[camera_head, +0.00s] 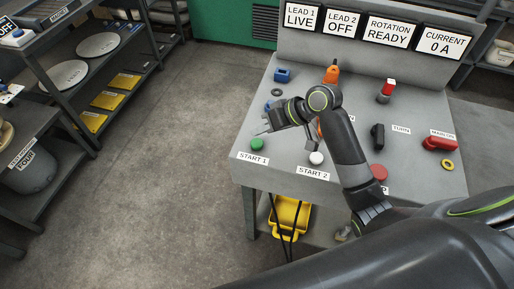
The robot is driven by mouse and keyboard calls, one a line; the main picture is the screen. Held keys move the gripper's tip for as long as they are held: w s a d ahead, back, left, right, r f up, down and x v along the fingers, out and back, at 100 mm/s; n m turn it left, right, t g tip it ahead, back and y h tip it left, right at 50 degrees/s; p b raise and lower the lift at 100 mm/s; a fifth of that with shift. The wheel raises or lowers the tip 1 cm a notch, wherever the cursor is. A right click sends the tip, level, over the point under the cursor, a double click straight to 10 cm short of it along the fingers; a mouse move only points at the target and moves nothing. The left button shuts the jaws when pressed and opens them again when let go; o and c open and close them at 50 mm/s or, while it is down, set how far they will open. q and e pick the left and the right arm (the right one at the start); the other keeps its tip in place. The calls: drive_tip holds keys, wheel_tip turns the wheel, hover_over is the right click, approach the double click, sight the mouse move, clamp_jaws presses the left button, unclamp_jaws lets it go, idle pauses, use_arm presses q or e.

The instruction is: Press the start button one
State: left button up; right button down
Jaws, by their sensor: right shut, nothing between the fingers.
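The green START 1 button (257,144) sits near the front left corner of the grey console (355,182), above its white START 1 label (253,158). My right arm reaches in from the right across the console. My right gripper (264,130) is shut and empty, with its fingers pointing left and their tips just behind the green button in the picture. I cannot tell whether they touch it. A white button (316,158) with a START 2 label (313,173) is to the right. My left gripper is not in view.
Display signs read LEAD 1 LIVE (301,17), LEAD 2 OFF (342,22), ROTATION READY and CURRENT 0 A. A red MAIN ON handle (439,143), a black switch (377,136) and a red button (378,173) are on the right. The floor left of the console is clear.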

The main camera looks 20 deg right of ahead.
sight(252, 142)
drive_tip(key=shift+f, duration=0.95)
idle(1.3)
drive_tip(key=shift+f, duration=0.4)
drive_tip(key=shift+f+b, duration=0.35)
drive_tip(key=shift+f, duration=0.2)
idle(0.7)
drive_tip(key=shift+r, duration=0.15)
drive_tip(key=shift+r+p, duration=0.85)
drive_tip(key=shift+p, duration=0.3)
